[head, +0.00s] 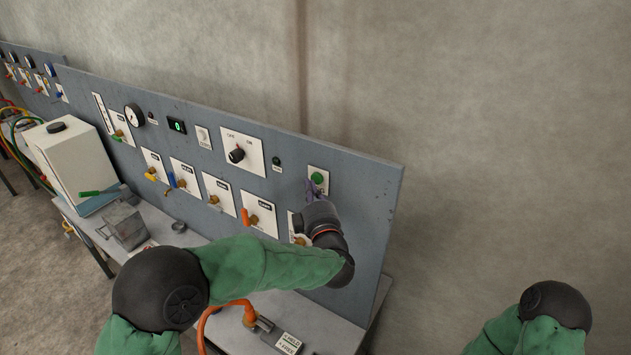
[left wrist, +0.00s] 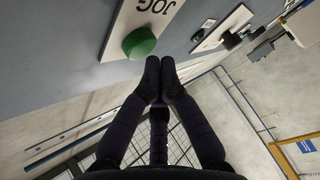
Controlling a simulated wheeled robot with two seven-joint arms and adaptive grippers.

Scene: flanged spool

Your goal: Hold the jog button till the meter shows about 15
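The green jog button (head: 317,178) sits on a white plate at the right end of the grey panel. In the left wrist view the button (left wrist: 139,42) stands out from its plate marked JOG. My left gripper (head: 311,190) is right by the button in the head view. In the left wrist view its two fingertips (left wrist: 160,64) are together with nothing between them, beside the button; I cannot tell whether they touch it. A small digital meter (head: 177,126) shows a green digit that looks like 0. My right gripper is out of view; only its arm shows at lower right.
The wall side at right is clear.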

